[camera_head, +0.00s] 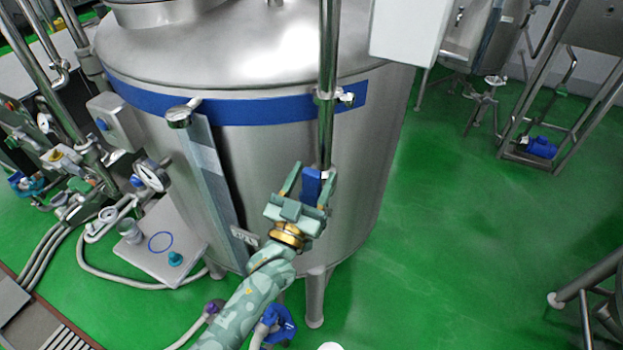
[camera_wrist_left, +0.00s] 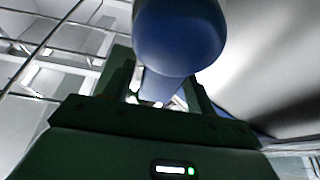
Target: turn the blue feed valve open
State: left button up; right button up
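The blue feed valve handle (camera_head: 311,187) sits at the lower end of a vertical steel pipe (camera_head: 327,130) in front of the large steel tank. My left gripper (camera_head: 308,180), pale green, reaches up from below with one finger on each side of the handle. A gap shows between the left finger and the handle, so the fingers look open around it. In the left wrist view the blue handle (camera_wrist_left: 180,40) is large and close, its narrower part between the dark fingers (camera_wrist_left: 160,85). Contact is not clear. My right gripper is not in view.
The steel tank (camera_head: 270,150) with a blue band stands right behind the gripper. A grey box (camera_head: 408,30) hangs at upper right of the pipe.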

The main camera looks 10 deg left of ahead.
pick_arm(q)
jog(key=b+v, duration=0.3)
jog(key=v, duration=1.3)
jog(key=shift+s+b, duration=0.25)
jog(key=shift+b, duration=0.05)
jog(key=shift+f, duration=0.1)
